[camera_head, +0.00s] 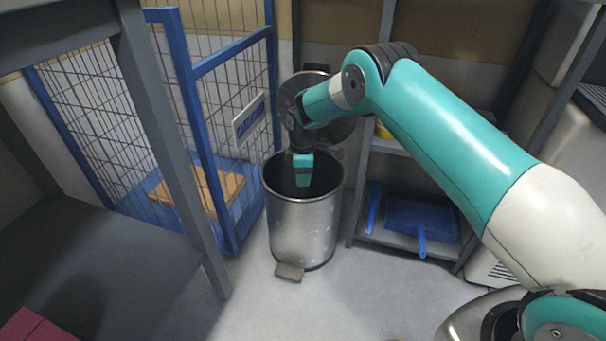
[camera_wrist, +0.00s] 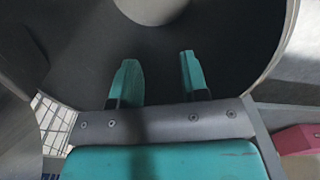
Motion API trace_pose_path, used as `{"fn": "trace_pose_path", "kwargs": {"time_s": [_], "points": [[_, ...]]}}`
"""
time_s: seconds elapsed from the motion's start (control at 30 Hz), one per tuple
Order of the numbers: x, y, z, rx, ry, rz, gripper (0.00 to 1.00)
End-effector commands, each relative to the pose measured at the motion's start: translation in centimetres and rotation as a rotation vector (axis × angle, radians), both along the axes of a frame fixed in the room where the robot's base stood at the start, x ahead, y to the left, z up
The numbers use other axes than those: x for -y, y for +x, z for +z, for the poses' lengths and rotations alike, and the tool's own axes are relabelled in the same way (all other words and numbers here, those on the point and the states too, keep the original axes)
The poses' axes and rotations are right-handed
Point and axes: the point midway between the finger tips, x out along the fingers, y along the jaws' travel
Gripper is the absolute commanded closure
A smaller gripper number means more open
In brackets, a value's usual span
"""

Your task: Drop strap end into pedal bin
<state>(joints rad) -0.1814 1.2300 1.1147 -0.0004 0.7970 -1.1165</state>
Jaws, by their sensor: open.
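The pedal bin (camera_head: 303,235) is a silver metal cylinder standing on the floor, with its round lid (camera_head: 343,128) raised at the back and its pedal (camera_head: 289,271) at the front. My gripper (camera_head: 303,180) points down into the bin's mouth, its tips at about rim level or below. In the wrist view my gripper (camera_wrist: 160,78) has two teal fingers apart with nothing between them. Behind them is the dark inside of the bin (camera_wrist: 215,30). I cannot see the strap end in either view; the bottom of the bin is too dark to make out.
A blue wire cage cart (camera_head: 205,130) stands left of the bin, holding a wooden board (camera_head: 200,190). A grey shelf to the right holds a blue dustpan (camera_head: 420,215). A grey table (camera_head: 95,265) with a red object (camera_head: 38,328) fills the lower left. Floor in front is clear.

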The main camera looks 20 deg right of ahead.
Motion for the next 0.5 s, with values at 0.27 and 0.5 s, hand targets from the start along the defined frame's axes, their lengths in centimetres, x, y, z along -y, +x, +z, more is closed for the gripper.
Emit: {"fn": "trace_pose_path", "kwargs": {"time_s": [0.27, 0.5], "points": [[0.0, 0.0, 3.2, 0.001, 0.0, 0.0, 0.59], [0.0, 0.0, 6.8, 0.001, 0.0, 0.0, 0.59]]}}
